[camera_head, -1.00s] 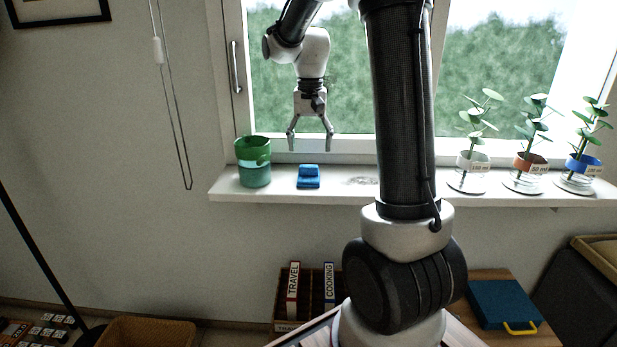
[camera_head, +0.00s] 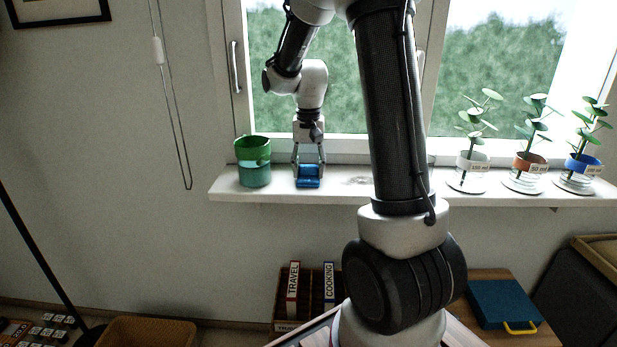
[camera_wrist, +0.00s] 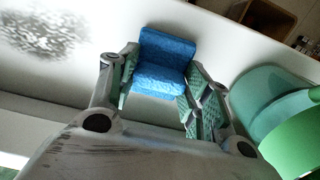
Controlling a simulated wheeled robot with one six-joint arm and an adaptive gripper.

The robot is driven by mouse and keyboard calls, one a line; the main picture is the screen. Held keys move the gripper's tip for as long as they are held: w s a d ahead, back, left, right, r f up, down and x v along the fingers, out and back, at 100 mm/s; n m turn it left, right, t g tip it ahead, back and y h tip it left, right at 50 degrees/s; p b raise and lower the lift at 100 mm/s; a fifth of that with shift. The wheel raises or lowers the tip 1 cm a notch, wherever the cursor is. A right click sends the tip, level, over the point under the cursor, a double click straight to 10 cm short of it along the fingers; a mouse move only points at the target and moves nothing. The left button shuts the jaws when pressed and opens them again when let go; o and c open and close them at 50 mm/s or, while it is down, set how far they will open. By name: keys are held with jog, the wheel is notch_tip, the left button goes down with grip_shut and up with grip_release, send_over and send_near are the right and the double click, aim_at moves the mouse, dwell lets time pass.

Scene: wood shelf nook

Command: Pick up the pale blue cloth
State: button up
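A blue folded cloth (camera_head: 308,183), brighter than pale blue, lies on the white window sill. My gripper (camera_head: 309,172) is down at it, with one finger on each side. In the wrist view the cloth (camera_wrist: 166,55) lies between the green-padded fingers of my gripper (camera_wrist: 160,88), and its far part extends past the tips. The pads are at or very close to its side edges. I cannot tell whether they press on it. The cloth still appears to rest on the sill.
A green and teal pot (camera_head: 254,172) stands close to the left of my gripper. A flat silvery patch (camera_wrist: 42,32) lies on the sill on the other side. Three potted plants (camera_head: 528,160) stand further right. The window is close behind.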

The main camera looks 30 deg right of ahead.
aim_at(309, 165)
jog(key=shift+c, duration=0.8)
notch_tip(309, 165, up, 10)
jog(key=o, duration=0.4)
jog(key=shift+c, duration=1.6)
